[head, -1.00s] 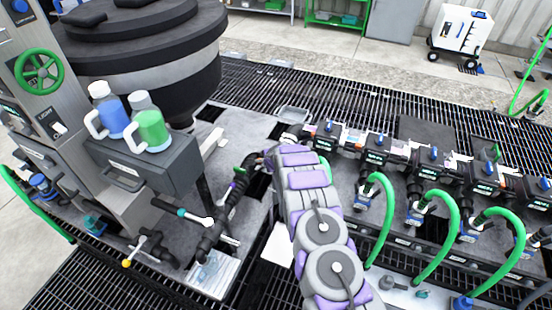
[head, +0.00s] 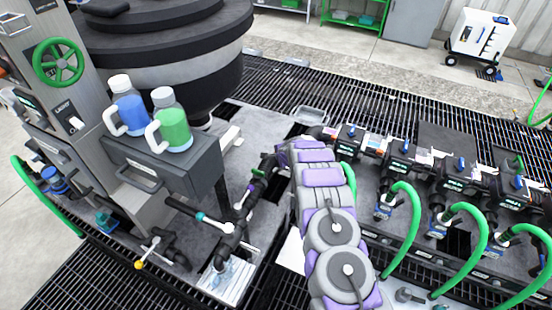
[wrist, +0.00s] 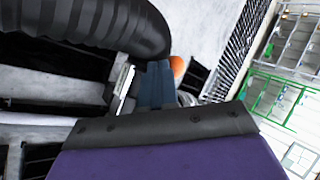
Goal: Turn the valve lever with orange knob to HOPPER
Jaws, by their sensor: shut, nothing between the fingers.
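In the wrist view my gripper (wrist: 155,84) appears as narrow blue-grey fingers, shut, beyond the dark and purple wrist body. A small orange rounded thing (wrist: 178,68), likely the orange knob, shows just right of the fingertips and is partly hidden. I cannot tell whether they touch. Its lever and any HOPPER label are not readable. In the head view my arm reaches forward over the piping and hides the gripper and that knob. A large black and grey ribbed vessel (head: 170,70) stands at the back left.
A thick black ribbed pipe (wrist: 90,25) fills the wrist view's upper left. In the head view, a row of valves with green hoses (head: 410,215) lies right of my arm. Jugs (head: 172,128) stand on a grey box at left. A yellow-knobbed lever (head: 139,264) is lower left.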

